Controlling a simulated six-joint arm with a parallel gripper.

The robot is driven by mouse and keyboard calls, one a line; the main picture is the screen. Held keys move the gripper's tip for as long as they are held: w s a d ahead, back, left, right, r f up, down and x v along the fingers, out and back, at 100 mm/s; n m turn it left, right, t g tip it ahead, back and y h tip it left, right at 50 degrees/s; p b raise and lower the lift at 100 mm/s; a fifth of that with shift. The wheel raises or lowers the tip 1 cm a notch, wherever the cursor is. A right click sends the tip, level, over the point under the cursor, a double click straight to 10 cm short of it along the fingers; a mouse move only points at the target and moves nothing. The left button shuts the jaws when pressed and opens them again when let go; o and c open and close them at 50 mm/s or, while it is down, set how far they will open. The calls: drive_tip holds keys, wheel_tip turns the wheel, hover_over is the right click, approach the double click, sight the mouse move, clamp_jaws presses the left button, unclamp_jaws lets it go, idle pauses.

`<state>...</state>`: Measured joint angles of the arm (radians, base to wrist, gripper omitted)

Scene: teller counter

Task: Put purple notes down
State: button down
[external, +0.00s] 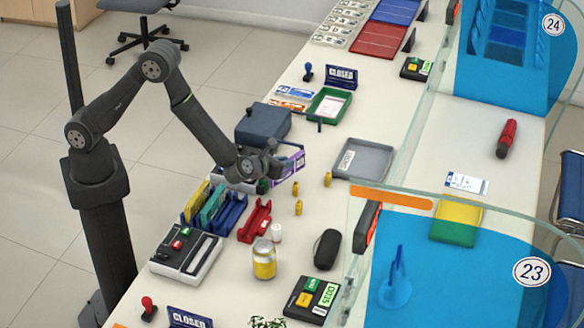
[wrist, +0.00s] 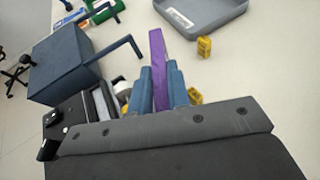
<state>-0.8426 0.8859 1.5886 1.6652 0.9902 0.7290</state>
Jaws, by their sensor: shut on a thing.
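The purple notes (wrist: 157,62) are a thin upright purple bundle between the two blue-grey fingers of my gripper (wrist: 159,90) in the wrist view. My gripper is shut on them. In the external view, my gripper (external: 268,163) is over the middle of the counter, and the purple notes (external: 290,168) show beside it, partly hidden by it. I cannot tell whether their lower edge touches the counter. A grey tray (external: 340,172) lies to the right of them, with a label in it and no notes visible; it also shows at the top of the wrist view (wrist: 206,30).
A dark blue box (external: 262,122) stands behind my gripper. Small yellow pieces (external: 298,208) stand nearby. A blue rack (external: 215,215) with upright bundles, a red holder (external: 255,221) and a jar (external: 264,260) are nearer the front. A glass screen borders the right.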

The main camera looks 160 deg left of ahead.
drive_tip(key=w+a+r+v, duration=0.1)
drive_tip(key=r+v, duration=0.1)
drive_tip(key=v, duration=0.9)
drive_tip(key=w+a+m+t, duration=0.25)
drive_tip(key=w+a, duration=0.25)
drive_tip(key=w, duration=0.3)
drive_tip(key=w+a+m+t, duration=0.25)
drive_tip(key=w+a, duration=0.25)
drive_tip(key=w, duration=0.3)
drive_tip(key=shift+y, duration=0.5)
drive_tip(key=shift+s+a+f, duration=0.6)
drive_tip(key=shift+a+f, duration=1.2)
drive_tip(key=shift+s+a+f, duration=0.65)
drive_tip(key=shift+a+f, duration=1.1)
drive_tip(key=shift+f, duration=0.05)
drive_tip(key=shift+s+a+f, duration=0.6)
drive_tip(key=shift+a+f, duration=1.2)
drive_tip(key=shift+f, duration=0.1)
drive_tip(key=c, duration=1.4)
unclamp_jaws()
drive_tip(key=shift+f, duration=0.1)
drive_tip(key=shift+o, duration=0.2)
